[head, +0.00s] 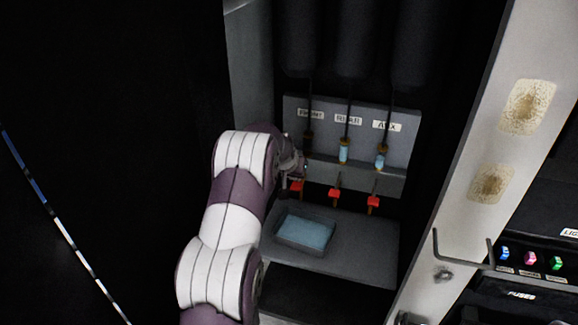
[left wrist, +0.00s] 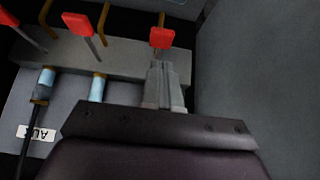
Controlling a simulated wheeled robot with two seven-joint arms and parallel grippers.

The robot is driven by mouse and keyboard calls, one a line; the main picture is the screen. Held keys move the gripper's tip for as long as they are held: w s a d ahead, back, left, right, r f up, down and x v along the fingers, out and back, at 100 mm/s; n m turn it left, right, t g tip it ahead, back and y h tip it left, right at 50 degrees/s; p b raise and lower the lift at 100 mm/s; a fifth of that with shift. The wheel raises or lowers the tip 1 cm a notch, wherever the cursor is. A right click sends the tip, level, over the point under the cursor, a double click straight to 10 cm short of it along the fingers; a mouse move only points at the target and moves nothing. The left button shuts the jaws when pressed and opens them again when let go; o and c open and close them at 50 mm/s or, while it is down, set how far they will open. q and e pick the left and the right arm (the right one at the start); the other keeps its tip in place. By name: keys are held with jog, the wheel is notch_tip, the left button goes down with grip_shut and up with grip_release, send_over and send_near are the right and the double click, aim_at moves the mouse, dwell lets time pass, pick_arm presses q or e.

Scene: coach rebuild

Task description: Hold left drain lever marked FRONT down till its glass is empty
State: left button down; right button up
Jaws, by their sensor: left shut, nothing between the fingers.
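The FRONT drain lever (head: 297,187), red-tipped, is the leftmost of three below the panel. In the left wrist view its red tip (left wrist: 162,38) lies just beyond my fingertips. My left gripper (head: 303,166) is shut and empty, close to that lever; I cannot tell whether it touches it or whether the lever is pressed down. The FRONT glass (head: 308,143) under the FRONT label (head: 310,114) looks dark, with no blue visible; its lower part is hidden by my gripper. The REAR glass (head: 344,151) and AUX glass (head: 381,158) show pale blue. My right gripper is not in view.
The REAR lever (head: 335,193) and AUX lever (head: 373,202) stand to the right. A tray of blue liquid (head: 305,232) sits on the shelf below. A cabinet side wall (head: 247,75) is close on the left; a pale post (head: 470,170) stands at right.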

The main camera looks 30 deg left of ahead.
pick_arm(q)
jog(key=a+b+v, duration=0.1)
jog(key=v, duration=0.5)
jog(key=shift+d+r, duration=0.45)
jog(key=shift+d, duration=0.05)
jog(key=shift+w, duration=0.15)
jog(key=s+d+f+n+g, duration=0.1)
jog(key=s+d+f+g, duration=0.15)
jog(key=s+f, duration=0.3)
jog(key=s+d+m+g, duration=0.1)
jog(key=s+d+m, duration=0.1)
jog(key=s+d, duration=0.7)
jog(key=s+d+m+g+h, duration=0.1)
jog(key=s+d, duration=0.7)
jog(key=s, duration=0.8)
jog(key=shift+d+m+g+h, duration=0.3)
jog(key=shift+d+m+g, duration=0.05)
jog(key=shift+m+g, duration=0.1)
